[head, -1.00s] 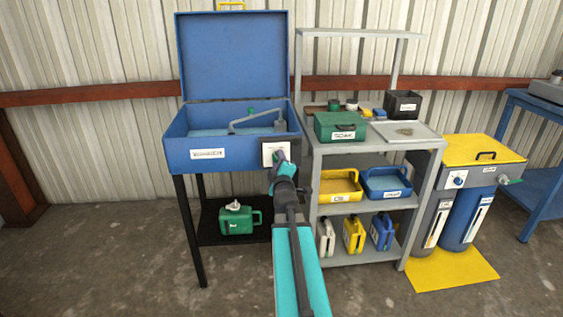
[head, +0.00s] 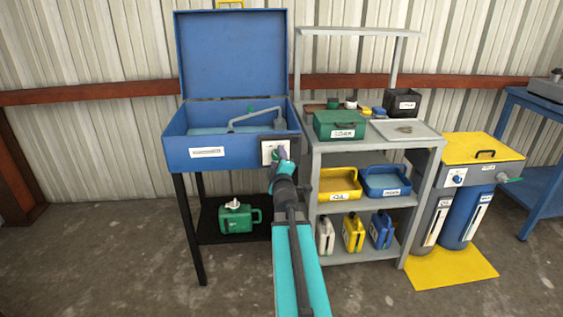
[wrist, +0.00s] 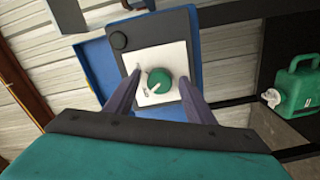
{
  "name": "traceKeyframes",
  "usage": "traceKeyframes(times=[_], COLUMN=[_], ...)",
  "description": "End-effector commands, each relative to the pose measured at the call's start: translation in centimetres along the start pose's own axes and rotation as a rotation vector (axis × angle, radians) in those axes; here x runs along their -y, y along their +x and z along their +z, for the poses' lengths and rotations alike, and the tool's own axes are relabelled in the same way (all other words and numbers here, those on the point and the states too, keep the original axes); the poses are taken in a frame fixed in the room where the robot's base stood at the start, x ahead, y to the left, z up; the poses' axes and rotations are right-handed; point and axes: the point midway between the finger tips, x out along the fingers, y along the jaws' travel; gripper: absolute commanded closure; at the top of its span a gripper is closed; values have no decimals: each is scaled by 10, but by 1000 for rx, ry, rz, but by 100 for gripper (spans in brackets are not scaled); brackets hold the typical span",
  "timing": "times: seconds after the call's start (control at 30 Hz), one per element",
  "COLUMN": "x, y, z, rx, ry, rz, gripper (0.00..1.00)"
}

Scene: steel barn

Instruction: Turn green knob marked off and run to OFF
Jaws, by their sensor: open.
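The green knob (wrist: 160,80) sits on a white plate (wrist: 172,58) on a dark panel of the blue parts washer (head: 207,153). In the wrist view it is round, with small dark marks on the plate at its lower left that I cannot read. My gripper (wrist: 160,88) is open, with one finger on each side of the knob. I see a gap between each finger and the knob; I cannot tell the depth. In the head view my gripper (head: 277,155) is in front of the plate (head: 268,150) and hides the knob.
A grey shelf (head: 362,147) with boxes, trays and jugs stands close to the right of my arm. A green jug (head: 235,220) sits on the washer's lower shelf. A yellow-topped unit (head: 475,148) is farther right. The washer's lid (head: 232,55) is up.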

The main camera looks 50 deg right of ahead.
Motion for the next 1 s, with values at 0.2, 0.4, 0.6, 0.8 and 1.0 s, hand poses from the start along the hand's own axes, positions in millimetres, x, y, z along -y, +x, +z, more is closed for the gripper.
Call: traceKeyframes(times=[0.2,0.4,0.6,0.8,1.0], x=[0,0,-2,-1,0], y=[-6,-20,-28,-30,-32], z=[0,0,-2,-4,-5], rx=[-1,-1,-3,-11,-17], ry=[1,0,1,2,2], rz=[1,1,-4,-9,-11], gripper=[51,51,51,51,51])
